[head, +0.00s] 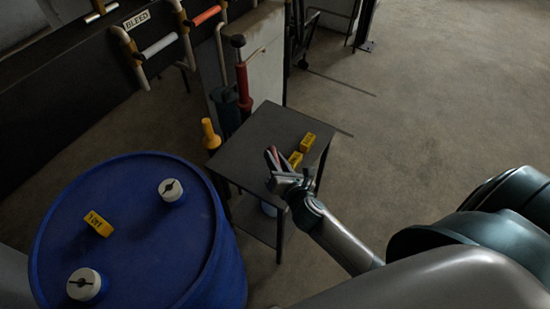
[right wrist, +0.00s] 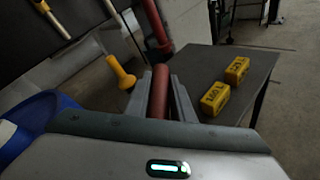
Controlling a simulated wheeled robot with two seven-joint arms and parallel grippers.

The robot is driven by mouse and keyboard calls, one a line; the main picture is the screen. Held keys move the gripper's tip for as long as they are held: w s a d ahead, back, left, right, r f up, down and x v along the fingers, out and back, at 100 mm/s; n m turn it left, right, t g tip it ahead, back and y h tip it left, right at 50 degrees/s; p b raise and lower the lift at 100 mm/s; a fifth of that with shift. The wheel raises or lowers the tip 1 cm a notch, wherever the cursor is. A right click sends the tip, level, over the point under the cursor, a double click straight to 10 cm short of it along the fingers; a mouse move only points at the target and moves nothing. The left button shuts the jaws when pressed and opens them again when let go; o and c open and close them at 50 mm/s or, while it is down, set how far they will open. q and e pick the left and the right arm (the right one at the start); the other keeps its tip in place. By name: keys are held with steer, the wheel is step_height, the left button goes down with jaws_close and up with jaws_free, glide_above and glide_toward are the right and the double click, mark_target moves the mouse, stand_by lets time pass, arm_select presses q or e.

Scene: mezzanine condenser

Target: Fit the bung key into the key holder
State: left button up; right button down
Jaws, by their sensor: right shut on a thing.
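The rest of the key is hidden by the gripper. I cannot pick out the key holder for certain in either view. My left gripper is out of view.
The dark side table (head: 262,125) bears two yellow labelled blocks (head: 308,142) (head: 295,159). A blue drum (head: 145,245) with two white caps and a yellow block stands left. A yellow tool (head: 210,133) and a red pump (head: 243,85) stand behind. Floor at right is clear.

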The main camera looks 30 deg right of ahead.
steer(key=shift+f+b, duration=0.95)
steer(key=shift+f, duration=0.45)
steer(key=c, duration=1.5)
jaws_free()
steer(key=shift+o, duration=0.2)
steer(key=b+v, duration=0.3)
steer(key=v, duration=1.4)
steer(key=shift+s, duration=0.2)
